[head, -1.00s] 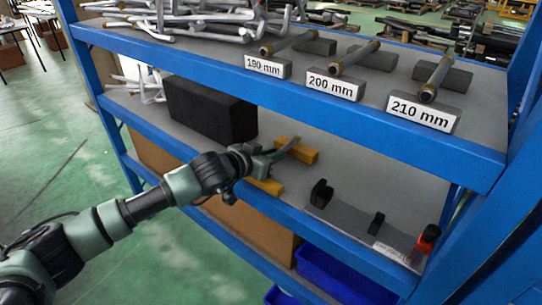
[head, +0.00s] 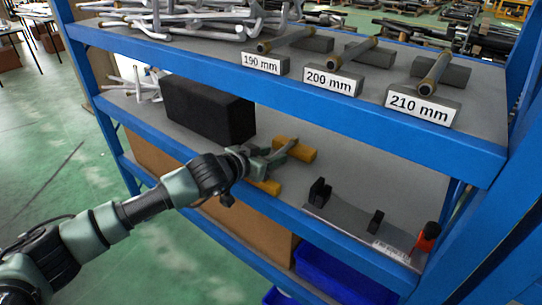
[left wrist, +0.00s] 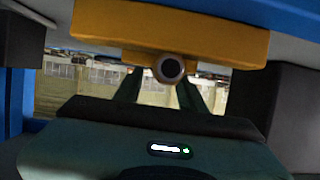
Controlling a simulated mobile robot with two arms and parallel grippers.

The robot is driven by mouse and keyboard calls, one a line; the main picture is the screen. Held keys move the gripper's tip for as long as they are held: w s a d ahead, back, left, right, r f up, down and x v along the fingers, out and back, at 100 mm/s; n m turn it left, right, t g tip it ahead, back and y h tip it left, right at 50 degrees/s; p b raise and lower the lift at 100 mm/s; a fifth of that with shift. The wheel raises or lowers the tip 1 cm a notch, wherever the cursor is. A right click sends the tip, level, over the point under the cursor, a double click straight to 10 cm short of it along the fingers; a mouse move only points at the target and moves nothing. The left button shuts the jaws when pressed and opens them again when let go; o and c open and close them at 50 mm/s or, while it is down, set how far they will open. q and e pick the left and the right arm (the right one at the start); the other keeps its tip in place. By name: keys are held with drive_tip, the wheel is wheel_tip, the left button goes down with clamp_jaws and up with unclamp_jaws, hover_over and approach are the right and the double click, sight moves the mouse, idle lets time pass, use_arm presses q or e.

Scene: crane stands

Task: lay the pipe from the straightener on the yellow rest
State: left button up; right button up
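The grey pipe (head: 287,146) lies over the far block of the yellow rest (head: 305,153) on the lower shelf. The rest's near block (head: 268,186) shows beside my gripper. My left gripper (head: 270,160) is at the pipe's near part, low over the rest. In the left wrist view the pipe's round end (left wrist: 168,69) touches the yellow block (left wrist: 215,42), and my fingers (left wrist: 160,92) stand apart on either side with a gap beside the pipe. The straightener (head: 345,222), a grey plate with black blocks and a red-topped part, is empty. My right gripper is out of view.
A black block (head: 210,110) stands left of the rest. The upper shelf holds pipes on stands labelled 190 mm (head: 262,64), 200 mm (head: 333,82) and 210 mm (head: 418,105). The blue shelf edge (head: 290,222) runs below my arm. Blue bins (head: 340,275) stand below.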

use_arm(q)
drive_tip(key=shift+f, duration=0.1)
drive_tip(key=shift+s+a, duration=0.15)
drive_tip(key=b+v, duration=0.1)
drive_tip(key=v, duration=0.6)
drive_tip(key=shift+s+r+b, duration=0.15)
drive_tip(key=shift+r+b, duration=0.1)
drive_tip(key=shift+b, duration=0.1)
